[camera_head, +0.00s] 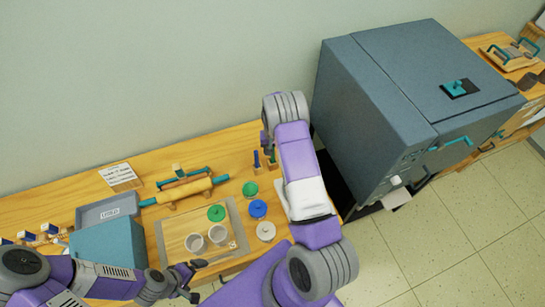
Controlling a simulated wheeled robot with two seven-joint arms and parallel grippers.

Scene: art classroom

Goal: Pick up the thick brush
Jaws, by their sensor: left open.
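A brush-like tool with a pale handle (214,259) lies along the front edge of the wooden tray, and I take it for the thick brush. Its left end is close to my left gripper (188,283), which comes in low from the left. My left gripper is open with nothing seen between its fingers. I cannot tell whether a finger touches the tool. My right arm rises across the middle of the view, and its gripper does not show.
A rolling pin (184,189) lies behind.

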